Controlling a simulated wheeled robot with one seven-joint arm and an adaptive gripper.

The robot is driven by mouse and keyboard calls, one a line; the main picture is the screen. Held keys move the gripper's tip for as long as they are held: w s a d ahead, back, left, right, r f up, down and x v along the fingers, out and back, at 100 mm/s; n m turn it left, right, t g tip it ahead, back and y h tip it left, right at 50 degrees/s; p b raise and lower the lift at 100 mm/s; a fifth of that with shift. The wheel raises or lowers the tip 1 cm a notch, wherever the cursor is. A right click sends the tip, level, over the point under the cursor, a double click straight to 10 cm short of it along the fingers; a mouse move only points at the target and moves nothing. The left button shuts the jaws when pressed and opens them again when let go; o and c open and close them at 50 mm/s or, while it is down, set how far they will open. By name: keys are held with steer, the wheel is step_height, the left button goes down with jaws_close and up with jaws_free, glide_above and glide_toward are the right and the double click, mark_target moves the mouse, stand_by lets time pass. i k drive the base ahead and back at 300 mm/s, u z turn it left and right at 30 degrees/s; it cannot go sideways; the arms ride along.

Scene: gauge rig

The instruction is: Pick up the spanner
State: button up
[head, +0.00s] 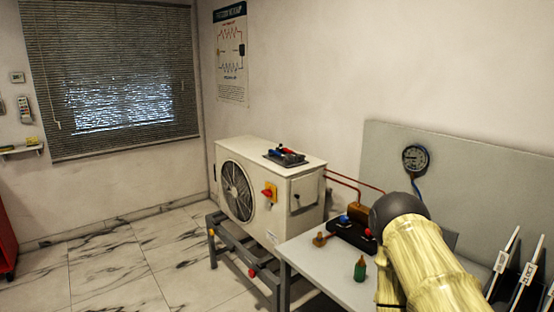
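I cannot make out a spanner for certain in the head view. A dark flat item with blue and red parts (284,157) lies on top of the white outdoor unit (290,201); it is too small to tell what it is. My yellow arm with a dark rounded joint fills the lower right and hides part of the grey table (322,262). My gripper does not show, so I cannot see where it is or whether it holds anything.
A dark manifold with blue and red knobs (350,235), a small brass fitting (320,239) and a green bottle (360,269) stand on the table. A gauge (415,159) is on the grey back panel (475,180). White-labelled pieces (505,265) stand at right. Marble floor at left is clear.

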mark_target(279, 154)
steer(key=u, duration=0.85)
steer(key=i, duration=1.7)
steer(key=z, duration=0.85)
